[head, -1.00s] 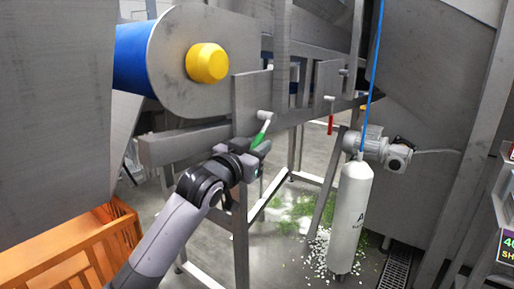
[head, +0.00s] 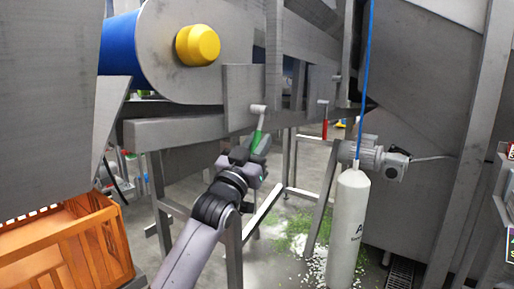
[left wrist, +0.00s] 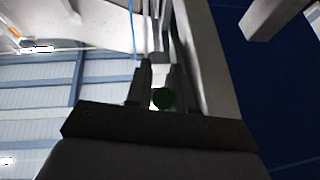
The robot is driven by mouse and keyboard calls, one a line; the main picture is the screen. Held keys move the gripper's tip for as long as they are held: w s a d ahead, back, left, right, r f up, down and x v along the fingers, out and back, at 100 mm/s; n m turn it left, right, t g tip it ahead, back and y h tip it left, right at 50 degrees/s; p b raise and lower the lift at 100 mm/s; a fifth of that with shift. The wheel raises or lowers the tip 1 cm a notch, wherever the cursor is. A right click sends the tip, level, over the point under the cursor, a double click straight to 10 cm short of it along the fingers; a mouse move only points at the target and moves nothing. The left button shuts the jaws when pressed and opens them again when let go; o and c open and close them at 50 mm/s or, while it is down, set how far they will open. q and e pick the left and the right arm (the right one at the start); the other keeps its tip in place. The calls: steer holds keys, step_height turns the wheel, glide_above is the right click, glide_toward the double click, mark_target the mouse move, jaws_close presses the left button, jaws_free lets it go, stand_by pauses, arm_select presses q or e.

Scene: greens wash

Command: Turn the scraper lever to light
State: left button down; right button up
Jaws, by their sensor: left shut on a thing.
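The green-handled lever (head: 258,135) hangs from a pivot on a grey steel plate under the conveyor frame in the head view. Its handle points down, tilted slightly to the left at the bottom. My left gripper (head: 251,152) is shut on the lower end of the green handle. In the left wrist view the dark green handle end (left wrist: 162,99) sits between the fingers of my left gripper (left wrist: 160,82). A red-handled lever (head: 324,122) hangs straight down farther right. No scale or "light" mark is readable. My right gripper is not in view.
A yellow roller cap (head: 198,45) sticks out above left. An orange crate (head: 75,245) stands low at left. A white cylinder (head: 348,225) hangs on a blue rope at right, near a grey motor (head: 362,154). Greens and white bits litter the floor.

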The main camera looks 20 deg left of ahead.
arm_select(q)
steer(key=c, duration=1.4)
jaws_free()
steer(key=shift+o, duration=0.2)
steer(key=shift+s+a+f, duration=0.1)
steer(key=shift+s+f, duration=0.15)
steer(key=shift+s, duration=0.15)
steer(key=v, duration=0.6)
steer(key=shift+s, duration=0.1)
